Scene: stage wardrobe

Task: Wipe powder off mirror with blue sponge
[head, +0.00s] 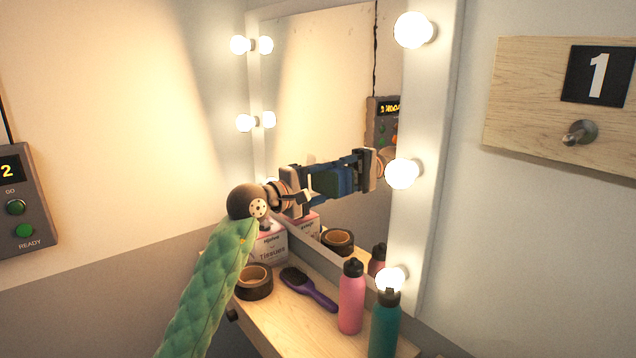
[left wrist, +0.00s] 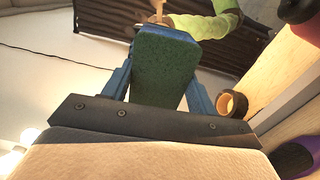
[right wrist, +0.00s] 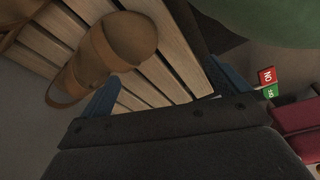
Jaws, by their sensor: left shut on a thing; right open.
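The mirror (head: 320,75) stands in a white frame lined with lit bulbs. My left gripper (head: 318,187) is at the mirror, side-on, with its reflection just beyond it. It is shut on the sponge (head: 325,184), which looks dark green here. In the left wrist view the sponge (left wrist: 165,65) sits between the blue fingers, and my green-sleeved arm shows reflected behind it. I cannot tell whether the sponge touches the glass. I cannot make out powder on the mirror. My right gripper (right wrist: 160,92) is open and empty, outside the head view.
The wooden shelf below holds a tissue box (head: 269,246), a tape roll (head: 253,282), a purple brush (head: 312,290), a pink bottle (head: 351,300) and a teal bottle (head: 384,328). In the right wrist view, brown footwear (right wrist: 105,55) lies on a slatted bench (right wrist: 170,45).

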